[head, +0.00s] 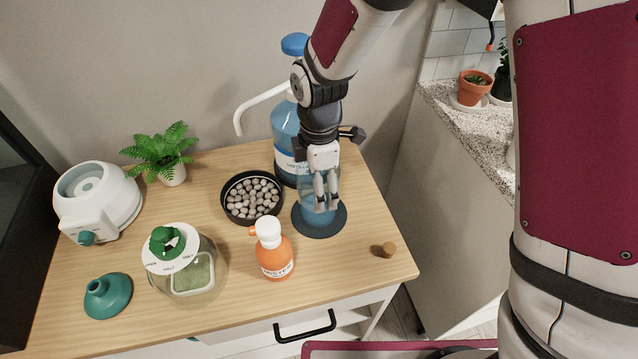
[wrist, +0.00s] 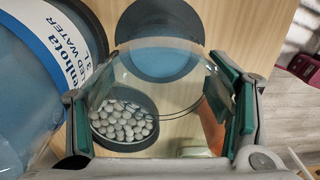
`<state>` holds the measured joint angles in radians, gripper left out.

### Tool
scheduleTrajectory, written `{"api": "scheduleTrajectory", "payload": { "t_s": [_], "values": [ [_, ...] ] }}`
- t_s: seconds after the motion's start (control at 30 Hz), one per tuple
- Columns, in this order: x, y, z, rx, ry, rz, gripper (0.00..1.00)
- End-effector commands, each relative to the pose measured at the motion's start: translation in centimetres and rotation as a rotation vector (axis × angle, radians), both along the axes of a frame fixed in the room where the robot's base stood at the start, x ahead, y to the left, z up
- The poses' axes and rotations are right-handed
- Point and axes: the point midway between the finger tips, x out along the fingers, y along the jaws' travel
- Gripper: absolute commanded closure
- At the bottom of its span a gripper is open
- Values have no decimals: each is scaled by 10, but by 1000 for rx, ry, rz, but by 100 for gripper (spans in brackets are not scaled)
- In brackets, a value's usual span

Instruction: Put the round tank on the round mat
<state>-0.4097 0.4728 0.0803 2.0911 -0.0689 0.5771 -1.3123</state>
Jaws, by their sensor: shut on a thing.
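The round tank (wrist: 160,80) is clear glass and sits between my fingers in the wrist view. In the head view the tank (head: 308,190) shows bluish behind my fingers and is partly hidden by them. My gripper (head: 326,200) is shut on the tank, one green-padded finger on each side in the wrist view (wrist: 165,95). The round mat (head: 335,226) is dark and lies on the wooden top, under the tank in the head view. The mat also shows in the wrist view (wrist: 119,42). I cannot tell whether the tank's base touches it.
A large blue water bottle (head: 284,127) stands close behind the tank. A black tray (head: 229,211) of pebbles and an orange spray bottle (head: 275,263) are to the left. A cork (head: 388,250) lies near the right edge. A lidded glass jar (head: 196,277) stands further left.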

Motion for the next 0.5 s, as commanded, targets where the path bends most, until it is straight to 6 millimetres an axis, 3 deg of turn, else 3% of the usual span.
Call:
{"api": "scheduleTrajectory", "payload": {
  "t_s": [0.37, 0.4, 0.47, 0.5],
  "values": [
    [1, 0, -6, 2, -2, 0, 64],
    [0, 0, -6, 2, -2, 0, 23],
    [0, 0, -6, 1, -2, 0, 9],
    [0, 0, -6, 1, -2, -1, 7]
  ]
}}
